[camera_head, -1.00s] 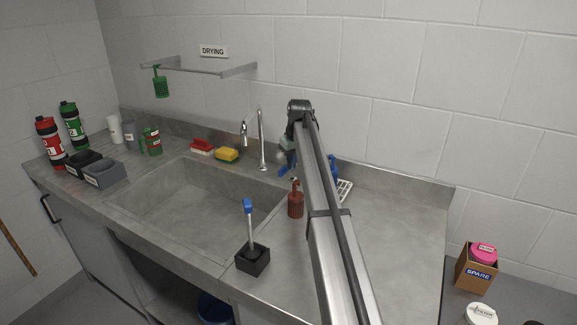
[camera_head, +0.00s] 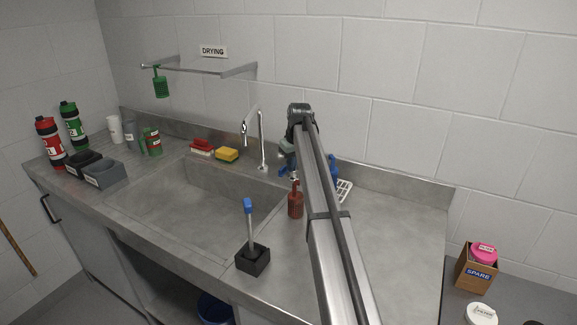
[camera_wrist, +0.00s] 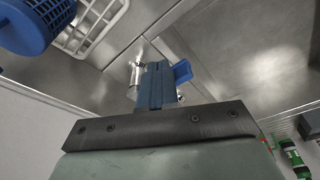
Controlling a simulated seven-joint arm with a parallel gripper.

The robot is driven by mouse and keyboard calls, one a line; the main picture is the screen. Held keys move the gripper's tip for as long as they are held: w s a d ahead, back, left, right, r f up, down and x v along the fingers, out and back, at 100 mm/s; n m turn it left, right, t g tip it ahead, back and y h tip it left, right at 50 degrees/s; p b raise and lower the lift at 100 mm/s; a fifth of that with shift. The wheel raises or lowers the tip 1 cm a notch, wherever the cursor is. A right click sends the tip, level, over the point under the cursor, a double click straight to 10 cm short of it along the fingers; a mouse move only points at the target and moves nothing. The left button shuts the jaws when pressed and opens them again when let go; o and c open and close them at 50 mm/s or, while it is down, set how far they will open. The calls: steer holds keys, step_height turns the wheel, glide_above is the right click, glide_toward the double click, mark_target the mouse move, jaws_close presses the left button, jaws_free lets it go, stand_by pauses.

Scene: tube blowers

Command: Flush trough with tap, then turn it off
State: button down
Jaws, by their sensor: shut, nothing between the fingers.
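The steel trough (camera_head: 185,203) is sunk into the counter and also shows in the wrist view (camera_wrist: 250,45). Its silver tap (camera_head: 262,145) stands at the back right corner, with the spout over the trough. I cannot make out a water stream. In the wrist view, part of the tap's metal (camera_wrist: 135,75) and a blue lever-like piece (camera_wrist: 182,71) show beside my fingers. My gripper (camera_wrist: 155,82) is shut and empty, with its blue fingers together close to the tap. Whether they touch the lever I cannot tell. In the head view my arm partly hides this spot.
A red cage-like piece (camera_head: 296,203) stands close to my arm. A black holder (camera_head: 253,260) with a blue-topped brush sits at the front. A yellow sponge (camera_head: 227,154) and red brush (camera_head: 202,147) lie behind the trough.

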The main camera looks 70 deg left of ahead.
mark_target(283, 167)
steer(key=shift+f, duration=1)
steer(key=shift+s+a, duration=1.6)
stand_by(0.3)
steer(key=shift+r, duration=0.1)
steer(key=shift+w+d+r, duration=0.15)
steer(key=shift+r, duration=0.95)
steer(key=shift+w+d+r, duration=0.15)
steer(key=shift+r, duration=0.9)
steer(key=shift+a, duration=0.1)
steer(key=s+a, duration=0.3)
steer(key=a, duration=0.3)
